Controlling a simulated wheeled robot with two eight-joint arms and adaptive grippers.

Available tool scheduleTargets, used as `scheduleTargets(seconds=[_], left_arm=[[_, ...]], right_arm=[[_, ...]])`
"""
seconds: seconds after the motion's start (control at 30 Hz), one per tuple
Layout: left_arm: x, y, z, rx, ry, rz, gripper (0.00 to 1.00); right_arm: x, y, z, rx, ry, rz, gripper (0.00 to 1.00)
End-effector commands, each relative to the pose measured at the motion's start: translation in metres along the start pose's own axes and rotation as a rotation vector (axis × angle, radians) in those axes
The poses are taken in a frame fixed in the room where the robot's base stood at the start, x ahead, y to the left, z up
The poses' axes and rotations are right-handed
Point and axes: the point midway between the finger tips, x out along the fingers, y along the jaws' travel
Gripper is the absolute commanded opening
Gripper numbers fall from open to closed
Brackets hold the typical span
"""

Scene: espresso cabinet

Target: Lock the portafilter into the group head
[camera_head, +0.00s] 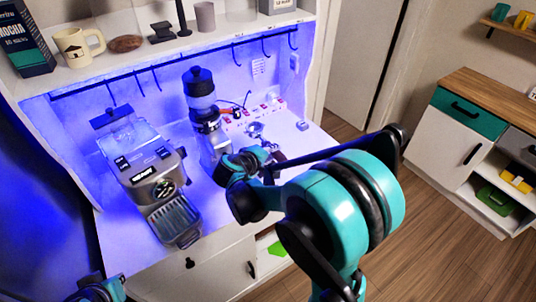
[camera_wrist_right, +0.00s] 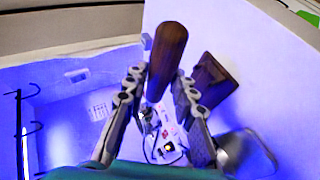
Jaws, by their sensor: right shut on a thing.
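The espresso machine (camera_head: 150,172) stands at the left of the cabinet counter in the head view. Its group head is hidden under the machine's front, above the drip tray (camera_head: 176,222). My right gripper (camera_wrist_right: 160,82) is shut on the portafilter's dark brown wooden handle (camera_wrist_right: 168,48), which stands up between the fingers in the right wrist view. In the head view my right gripper (camera_head: 264,157) is over the counter, right of the machine and apart from it. The portafilter's metal head cannot be clearly made out. Only a bit of my left arm shows at the bottom left.
A coffee grinder (camera_head: 207,128) stands right of the machine. A brown block (camera_wrist_right: 212,80) and a metal pitcher (camera_wrist_right: 246,154) lie beside my right gripper in the wrist view. A hook rail and a shelf with a mug (camera_head: 72,47) are above the counter.

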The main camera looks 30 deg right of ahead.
Motion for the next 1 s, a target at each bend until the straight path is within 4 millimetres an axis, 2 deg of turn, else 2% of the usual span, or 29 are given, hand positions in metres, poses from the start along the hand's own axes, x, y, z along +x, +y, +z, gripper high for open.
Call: scheduleTargets(seconds=[0.43,1.0], left_arm=[[0.005,0.000,0.004,0.000,0.000,0.000,0.00],[0.034,0.000,0.024,0.000,0.000,0.000,0.00]], right_arm=[[0.002,-0.004,0.001,0.001,0.004,0.002,0.00],[0.022,-0.037,0.009,0.000,0.004,0.002,0.00]])
